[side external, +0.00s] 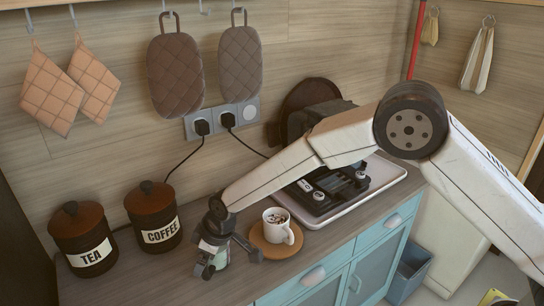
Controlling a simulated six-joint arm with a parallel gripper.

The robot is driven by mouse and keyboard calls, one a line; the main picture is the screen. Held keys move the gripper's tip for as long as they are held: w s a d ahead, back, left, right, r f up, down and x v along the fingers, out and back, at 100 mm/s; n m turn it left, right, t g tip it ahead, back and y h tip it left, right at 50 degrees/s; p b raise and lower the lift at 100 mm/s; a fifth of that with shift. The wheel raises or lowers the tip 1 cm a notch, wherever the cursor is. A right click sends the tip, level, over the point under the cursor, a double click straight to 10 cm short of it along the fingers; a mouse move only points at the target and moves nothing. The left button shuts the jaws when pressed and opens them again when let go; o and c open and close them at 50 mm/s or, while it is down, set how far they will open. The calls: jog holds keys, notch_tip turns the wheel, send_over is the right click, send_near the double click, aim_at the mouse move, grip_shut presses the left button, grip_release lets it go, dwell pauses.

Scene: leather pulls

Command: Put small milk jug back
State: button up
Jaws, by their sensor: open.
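My gripper (230,263) is low over the left part of the counter and points down, with its fingers apart. A small pale greenish thing (222,260), which looks like the small milk jug, shows between the fingers. The gripper hides most of it. I cannot tell whether either finger touches it. It appears to stand on the counter.
A white cup (282,236) with a dark and white drink stands on a round wooden board (259,246), just right of my gripper. Tea (85,245) and coffee (154,222) canisters stand left. A black machine (335,185) sits on a pale tray (385,178) behind. The counter (240,283) front edge is close.

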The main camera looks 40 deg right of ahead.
jog(key=v, duration=1.2)
dwell(0.6)
jog(key=s+d+f+m+h, duration=0.1)
jog(key=s+d+m, duration=0.3)
jog(key=s+d, duration=0.5)
jog(key=s+d+f+m+h, duration=0.2)
jog(key=s+d, duration=0.8)
jog(key=d, duration=0.7)
jog(key=f+m, duration=0.1)
jog(key=m, duration=0.1)
jog(key=shift+s+d+f+m+g, duration=0.25)
jog(key=shift+s+m+g, duration=0.05)
jog(key=shift+m+g, duration=0.1)
